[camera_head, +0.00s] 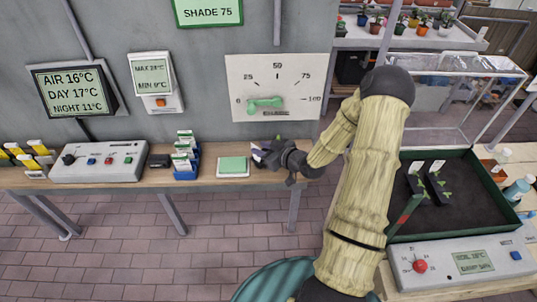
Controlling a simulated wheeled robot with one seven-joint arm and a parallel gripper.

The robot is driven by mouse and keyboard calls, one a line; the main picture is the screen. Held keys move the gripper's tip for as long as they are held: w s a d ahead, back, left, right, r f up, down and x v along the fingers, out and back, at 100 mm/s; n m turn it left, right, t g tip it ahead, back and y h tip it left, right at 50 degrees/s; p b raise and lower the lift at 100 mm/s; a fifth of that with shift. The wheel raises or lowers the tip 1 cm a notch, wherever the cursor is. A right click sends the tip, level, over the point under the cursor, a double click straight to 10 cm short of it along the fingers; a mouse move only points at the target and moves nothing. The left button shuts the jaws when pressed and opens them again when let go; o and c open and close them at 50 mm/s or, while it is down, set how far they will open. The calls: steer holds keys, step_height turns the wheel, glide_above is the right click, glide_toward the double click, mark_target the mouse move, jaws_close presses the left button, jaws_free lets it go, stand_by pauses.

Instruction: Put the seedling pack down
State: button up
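Two small black seedling packs with green sprouts stand side by side on dark soil in the green-rimmed tray (470,154) at the right: a left pack (415,187) and a right pack (437,186). A white tag stands at the back of each. My arm reaches up and left, away from the tray.
The bench (220,185) carries a green pad (233,166), a blue box of cards (185,160) and a control box (98,162). A dial panel (278,75) hangs above. A meter box (460,263) with a red knob stands before the tray. Bare soil lies right of the packs.

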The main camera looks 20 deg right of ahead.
mark_target(254, 145)
steer(key=p+x, duration=0.1)
steer(key=x, duration=0.1)
steer(key=p+x, duration=0.1)
steer(key=x, duration=0.1)
steer(key=shift+a+r, duration=0.15)
steer(key=shift+r, duration=0.1)
steer(key=shift+w+a+f+p, duration=0.2)
steer(key=shift+w+f+p, duration=0.15)
steer(key=shift+w, duration=0.1)
jaws_close()
stand_by(1.2)
